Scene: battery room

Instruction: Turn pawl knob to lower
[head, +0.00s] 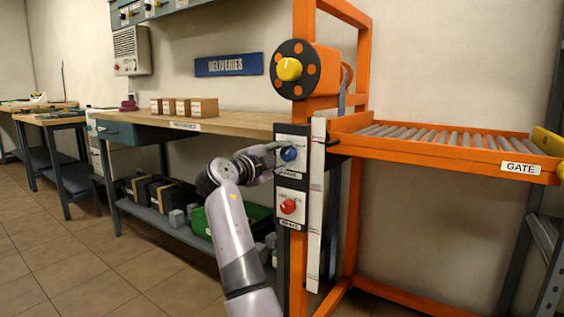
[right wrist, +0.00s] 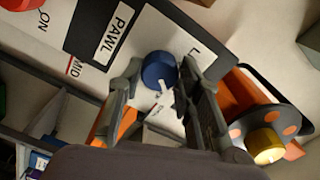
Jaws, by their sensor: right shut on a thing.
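The blue pawl knob (head: 289,154) sits on a white panel (head: 292,140) on the orange post. In the right wrist view the knob (right wrist: 158,68) shows beside a black label reading PAWL (right wrist: 113,33), and a white pointer mark shows on it. My right gripper (head: 275,154) reaches the knob from the left. In the right wrist view its fingers (right wrist: 158,84) stand on either side of the knob, shut on it. Part of the panel lettering is hidden by the fingers. My left gripper is not in view.
A red knob (head: 288,206) is on a panel just below. Above is an orange-spotted drum with a yellow knob (head: 289,69). A white vertical scale strip (head: 316,200) stands right of the panels. An orange roller platform labelled GATE (head: 450,150) extends right; a workbench (head: 235,122) stands left.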

